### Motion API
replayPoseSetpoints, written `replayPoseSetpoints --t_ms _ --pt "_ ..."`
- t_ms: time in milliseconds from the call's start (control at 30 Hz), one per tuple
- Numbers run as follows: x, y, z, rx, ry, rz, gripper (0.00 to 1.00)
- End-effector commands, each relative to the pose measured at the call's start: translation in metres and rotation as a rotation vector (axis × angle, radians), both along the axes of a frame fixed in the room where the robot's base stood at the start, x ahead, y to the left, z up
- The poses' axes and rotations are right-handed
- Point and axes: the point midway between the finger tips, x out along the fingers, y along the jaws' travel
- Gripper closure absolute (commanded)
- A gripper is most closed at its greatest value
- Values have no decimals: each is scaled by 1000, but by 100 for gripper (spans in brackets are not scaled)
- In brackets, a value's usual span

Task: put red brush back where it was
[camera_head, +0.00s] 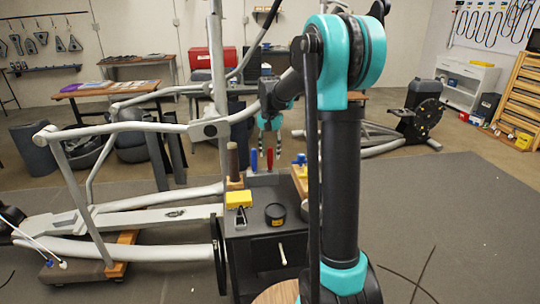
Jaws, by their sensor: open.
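A small red upright item (270,159), which looks like the red brush, shows over the far part of the dark cabinet top (262,194). A blue-handled item (254,160) stands just left of it. My gripper (267,148) hangs pointing down above the far side of the cabinet, with its fingers apart. The red item shows just below and between the fingers. At this size I cannot tell whether the fingers touch it, or what its lower end rests on.
On the cabinet are a yellow object (238,199), a round black tin (275,214) and a brown cylinder (232,158) on a wooden block. A wooden holder (300,181) is partly hidden by my arm. The elliptical's white frame (150,213) stands left. Floor mat at right is mostly clear.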

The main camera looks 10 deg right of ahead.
Motion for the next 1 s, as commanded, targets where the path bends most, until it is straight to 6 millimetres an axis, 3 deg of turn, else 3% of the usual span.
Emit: replayPoseSetpoints --t_ms 300,500,700,1000 --pt "0 0 65 0 0 0 59" --pt "0 0 93 0 0 0 59" --pt "0 0 104 0 0 0 59" --pt "0 0 104 0 0 0 59"
